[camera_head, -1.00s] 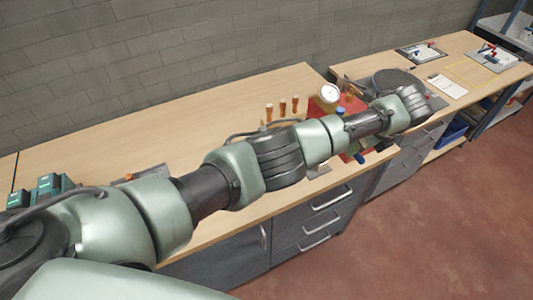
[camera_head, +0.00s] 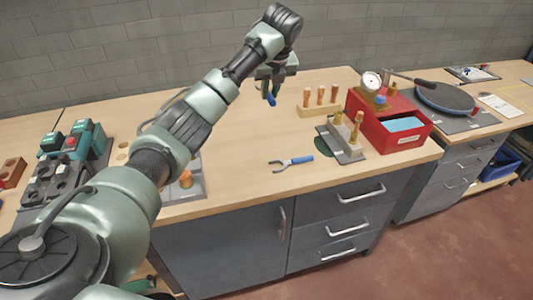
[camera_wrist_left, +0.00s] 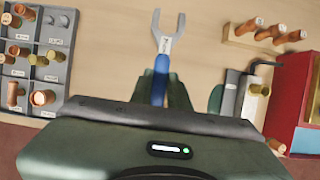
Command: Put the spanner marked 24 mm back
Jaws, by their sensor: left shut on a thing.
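My left gripper (camera_head: 268,76) is raised above the back of the workbench. Another blue-handled tool (camera_head: 298,161) with a grey forked end lies flat on the bench near the front. My right gripper is not in view.
A wooden block (camera_head: 318,109) with orange-handled tools stands at the back. A red case (camera_head: 399,135) and a grey block (camera_head: 343,143) with brass parts stand right. My arm partly hides a grey tray of fittings, clear in the left wrist view (camera_wrist_left: 62,45). The bench middle is mostly bare.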

